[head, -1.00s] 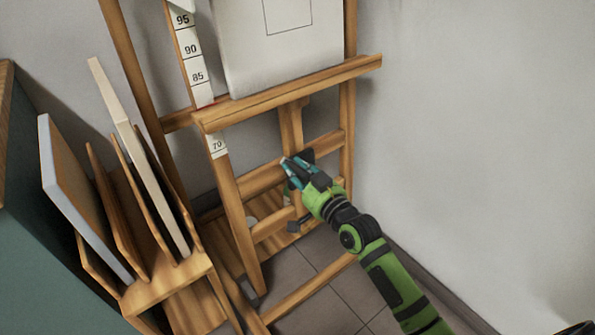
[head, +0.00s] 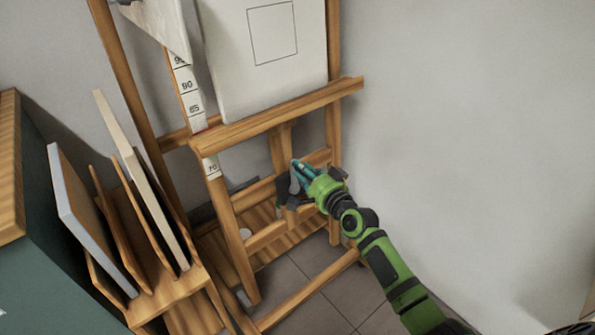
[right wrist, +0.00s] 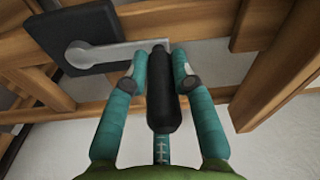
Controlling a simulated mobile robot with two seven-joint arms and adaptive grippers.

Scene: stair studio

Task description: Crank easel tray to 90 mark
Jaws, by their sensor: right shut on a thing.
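The wooden easel stands against the wall, with its tray (head: 275,116) across the middle. The white number strip (head: 194,105) shows 90 and 85 above the tray; a small red mark sits just below 85 at the tray. A 70 label (head: 212,168) shows below the tray. My right gripper (head: 299,172) is below the tray at the crank. In the right wrist view its teal fingers are shut on the black crank handle (right wrist: 160,100), which joins a grey metal crank arm (right wrist: 110,55) on a dark housing (right wrist: 75,45). My left gripper is not in view.
A white canvas (head: 265,55) with a drawn square rests on the tray. A wooden rack (head: 150,305) holding several panels stands at the left beside a green cabinet (head: 45,240). The wall is close on the right; tiled floor lies below.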

